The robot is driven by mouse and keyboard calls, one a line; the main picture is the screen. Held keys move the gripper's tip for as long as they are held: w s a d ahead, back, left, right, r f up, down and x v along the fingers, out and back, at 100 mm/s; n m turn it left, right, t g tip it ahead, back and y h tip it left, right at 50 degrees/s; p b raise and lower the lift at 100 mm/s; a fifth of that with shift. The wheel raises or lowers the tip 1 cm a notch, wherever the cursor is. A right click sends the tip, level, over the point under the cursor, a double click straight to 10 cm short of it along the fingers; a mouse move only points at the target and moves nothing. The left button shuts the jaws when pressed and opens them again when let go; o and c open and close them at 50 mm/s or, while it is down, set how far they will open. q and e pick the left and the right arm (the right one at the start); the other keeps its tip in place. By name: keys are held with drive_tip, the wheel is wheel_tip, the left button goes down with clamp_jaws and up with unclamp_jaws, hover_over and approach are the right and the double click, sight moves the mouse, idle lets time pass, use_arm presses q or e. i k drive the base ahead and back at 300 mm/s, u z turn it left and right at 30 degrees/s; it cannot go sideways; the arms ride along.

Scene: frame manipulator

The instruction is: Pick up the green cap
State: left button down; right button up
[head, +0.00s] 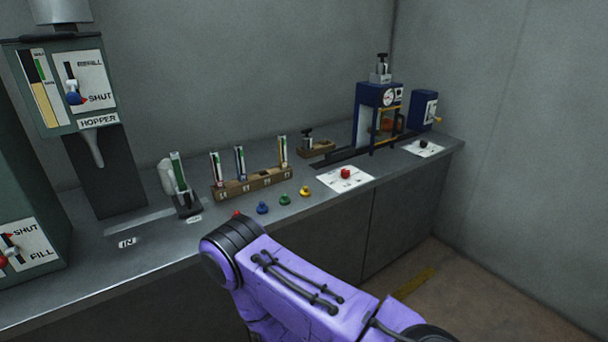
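The green cap (284,200) is a small knob-shaped piece on the grey counter, in a row with a blue cap (262,208) to its left and a yellow cap (305,191) to its right. Neither of my grippers shows.
Behind the caps is a wooden rack (252,185) with several upright tubes. Another tube stands in a dark holder (187,205) to the left. A hopper machine (95,90) is at left. A white sheet with a red knob (345,174) and a blue press (375,115) are at right.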

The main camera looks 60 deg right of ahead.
sight(284, 200)
drive_tip(key=z, duration=0.85)
